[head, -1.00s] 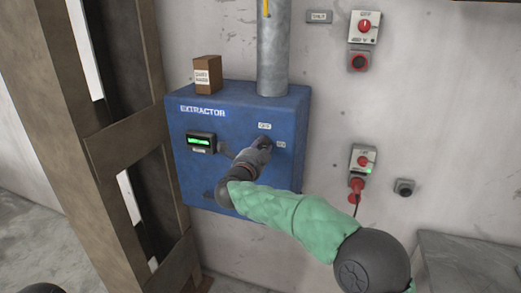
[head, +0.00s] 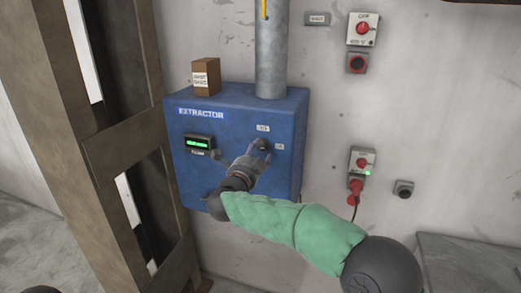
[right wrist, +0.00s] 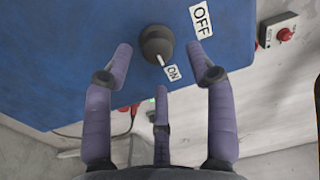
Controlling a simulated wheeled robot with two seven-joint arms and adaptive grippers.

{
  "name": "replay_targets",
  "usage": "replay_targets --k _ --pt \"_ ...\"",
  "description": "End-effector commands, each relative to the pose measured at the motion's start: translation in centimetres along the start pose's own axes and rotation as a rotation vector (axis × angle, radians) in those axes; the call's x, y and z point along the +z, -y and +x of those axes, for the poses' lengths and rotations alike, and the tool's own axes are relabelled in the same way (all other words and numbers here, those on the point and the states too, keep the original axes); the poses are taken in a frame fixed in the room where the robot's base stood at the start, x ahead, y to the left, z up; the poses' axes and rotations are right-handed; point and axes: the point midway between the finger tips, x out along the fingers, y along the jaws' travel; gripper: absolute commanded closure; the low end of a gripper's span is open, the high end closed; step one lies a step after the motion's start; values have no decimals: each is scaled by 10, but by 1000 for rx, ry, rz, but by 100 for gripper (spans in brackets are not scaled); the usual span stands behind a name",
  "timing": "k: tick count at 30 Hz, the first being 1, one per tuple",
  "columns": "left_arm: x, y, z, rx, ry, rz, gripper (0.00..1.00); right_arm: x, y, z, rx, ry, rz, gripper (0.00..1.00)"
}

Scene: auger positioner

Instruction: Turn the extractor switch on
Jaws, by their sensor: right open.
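The blue extractor box (head: 235,108) is fixed to the wall, with its dark round switch knob (head: 262,145) on the right of its front. In the right wrist view the knob (right wrist: 155,42) has a white pointer line aimed at the ON label (right wrist: 172,73). The OFF label (right wrist: 201,18) is off to the side. My right gripper (head: 255,156) is open just in front of the knob, its fingers spread around it with gaps and no visible contact. The box's display (head: 199,142) is lit green. My left gripper is not visible.
A small brown box (head: 206,77) and a grey pipe (head: 272,50) stand on top of the extractor box. Other wall switches (head: 363,30) and a red plug (head: 355,187) with a cable are at right.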

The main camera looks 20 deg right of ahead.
Motion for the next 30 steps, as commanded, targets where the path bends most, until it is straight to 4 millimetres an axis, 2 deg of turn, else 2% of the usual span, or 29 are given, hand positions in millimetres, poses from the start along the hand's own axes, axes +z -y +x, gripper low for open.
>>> replay_targets --k 1,6,13,18,27,30 --pt "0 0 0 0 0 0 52 1 1 -12 -1 5 0 44" --pt "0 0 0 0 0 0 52 0 2 -46 -2 4 3 44" --pt "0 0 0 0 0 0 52 -1 2 -76 -3 0 3 44" --pt "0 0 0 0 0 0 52 -2 2 -83 -3 -3 4 44" --pt "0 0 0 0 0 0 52 -2 1 -84 -3 -2 2 44" --pt "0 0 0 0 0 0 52 4 -11 -80 0 18 -34 44"
